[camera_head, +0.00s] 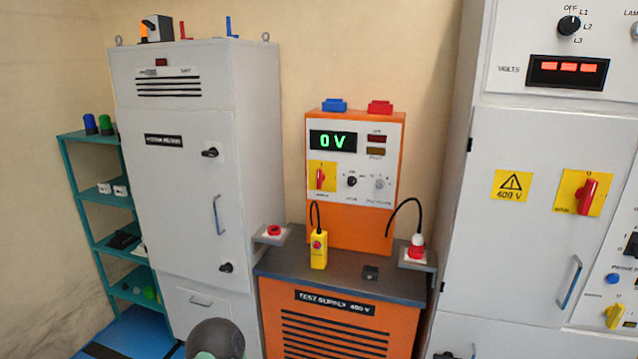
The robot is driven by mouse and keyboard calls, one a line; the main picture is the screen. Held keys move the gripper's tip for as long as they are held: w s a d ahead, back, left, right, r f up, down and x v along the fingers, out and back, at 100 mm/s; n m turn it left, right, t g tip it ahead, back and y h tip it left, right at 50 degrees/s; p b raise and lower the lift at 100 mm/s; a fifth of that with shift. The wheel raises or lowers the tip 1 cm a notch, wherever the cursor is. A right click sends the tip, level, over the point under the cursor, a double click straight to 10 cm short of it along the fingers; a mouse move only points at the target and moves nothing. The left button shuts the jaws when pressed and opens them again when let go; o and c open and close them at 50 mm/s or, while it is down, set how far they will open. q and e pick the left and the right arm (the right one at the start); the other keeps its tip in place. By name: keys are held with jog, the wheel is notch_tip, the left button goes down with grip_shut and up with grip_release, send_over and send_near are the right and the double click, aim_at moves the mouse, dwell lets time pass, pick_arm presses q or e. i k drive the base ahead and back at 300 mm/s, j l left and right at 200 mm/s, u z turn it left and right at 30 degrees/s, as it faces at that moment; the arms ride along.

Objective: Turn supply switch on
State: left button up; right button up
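The orange test supply unit (354,243) stands in the middle, with a white control panel. Its supply switch (320,177) is a small red handle on a yellow plate, at the panel's lower left. The handle looks roughly upright; its label is too small to read. The green display (333,141) above it reads "0 V". A black knob (351,181) and a grey knob (379,184) sit to the right of the switch. Neither of my grippers shows. A dark rounded part (216,338) at the bottom edge looks like part of my arm.
A yellow pendant box (319,250) and a red-and-white plug (417,246) on black cables are in front of the panel. A red button box (273,233) is at the bench's left. Grey cabinets stand on both sides; the right one has another red switch (587,194).

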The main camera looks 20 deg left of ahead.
aim_at(320, 177)
jog(key=i+j, duration=0.2)
jog(key=i, duration=0.25)
jog(key=i+j, duration=0.2)
jog(key=i, duration=0.2)
